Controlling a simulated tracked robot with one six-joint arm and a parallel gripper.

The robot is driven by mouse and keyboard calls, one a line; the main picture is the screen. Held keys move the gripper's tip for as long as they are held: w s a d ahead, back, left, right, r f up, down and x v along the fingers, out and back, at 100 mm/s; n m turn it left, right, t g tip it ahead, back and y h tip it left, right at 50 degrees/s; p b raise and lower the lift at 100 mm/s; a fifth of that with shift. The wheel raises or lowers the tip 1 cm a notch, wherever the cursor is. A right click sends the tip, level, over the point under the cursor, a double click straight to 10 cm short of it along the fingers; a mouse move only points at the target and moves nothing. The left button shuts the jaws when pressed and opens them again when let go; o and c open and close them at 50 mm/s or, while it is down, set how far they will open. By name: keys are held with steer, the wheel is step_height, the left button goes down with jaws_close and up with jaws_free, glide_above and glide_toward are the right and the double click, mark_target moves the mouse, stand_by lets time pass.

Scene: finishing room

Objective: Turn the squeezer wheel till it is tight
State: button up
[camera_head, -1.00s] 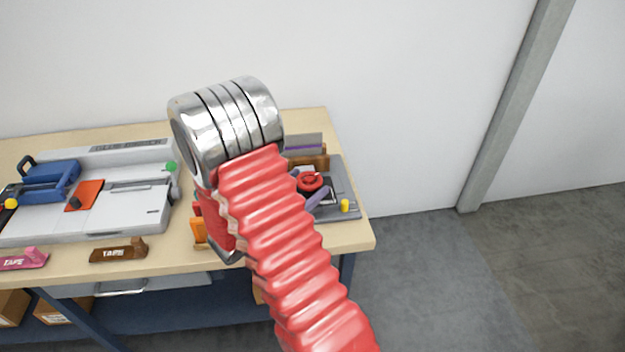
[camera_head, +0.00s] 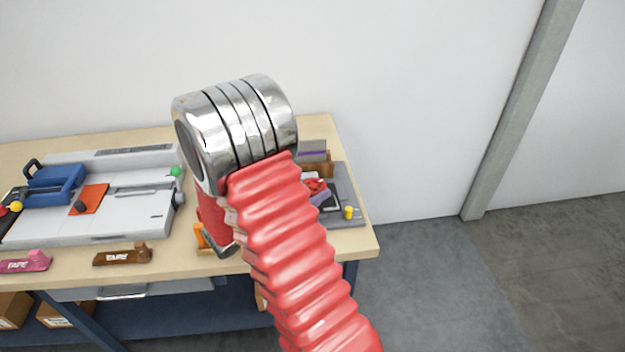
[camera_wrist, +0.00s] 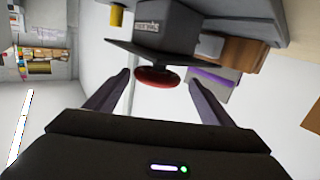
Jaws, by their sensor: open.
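The squeezer's red wheel (camera_wrist: 157,77) shows in the wrist view on a short stem, below a dark plate and a dark labelled block (camera_wrist: 168,25). My gripper (camera_wrist: 158,80) is open, with one dark finger on either side of the wheel; I cannot tell whether either finger touches it. In the head view the red wheel (camera_head: 317,184) is mostly hidden behind my red, ribbed arm, and one purplish finger (camera_head: 321,197) shows beside it.
The squeezer's grey base (camera_head: 345,180) lies at the table's right end, with a yellow knob (camera_head: 349,212) on it. A brown block (camera_head: 318,168) stands behind. A brown tape dispenser (camera_head: 122,254) and a white machine (camera_head: 130,210) are at left.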

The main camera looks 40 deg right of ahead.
steer(key=shift+w+d+r+y, duration=0.4)
steer(key=shift+d+r, duration=0.25)
steer(key=shift+r, duration=0.1)
steer(key=w+a+r+n+t+y, duration=0.6)
steer(key=w+a+r+t+y, duration=0.35)
steer(key=w+a, duration=0.35)
steer(key=s+a+r+n+t+y, duration=0.2)
steer(key=a+r+n+y, duration=0.1)
steer(key=a, duration=0.6)
steer(key=s+a+r+n+y, duration=0.1)
steer(key=s+a+n+y, duration=0.25)
steer(key=s+a, duration=0.3)
steer(key=s+a+f+n+g, duration=0.1)
steer(key=s+n+g, duration=0.1)
steer(key=s, duration=0.8)
steer(key=s+f+n+g, duration=0.1)
steer(key=s+g, duration=0.3)
steer(key=s, duration=0.7)
steer(key=shift+s+a+f+n+g, duration=0.25)
steer(key=shift+a+n+g, duration=0.15)
steer(key=shift+n, duration=0.15)
steer(key=shift+c, duration=0.2)
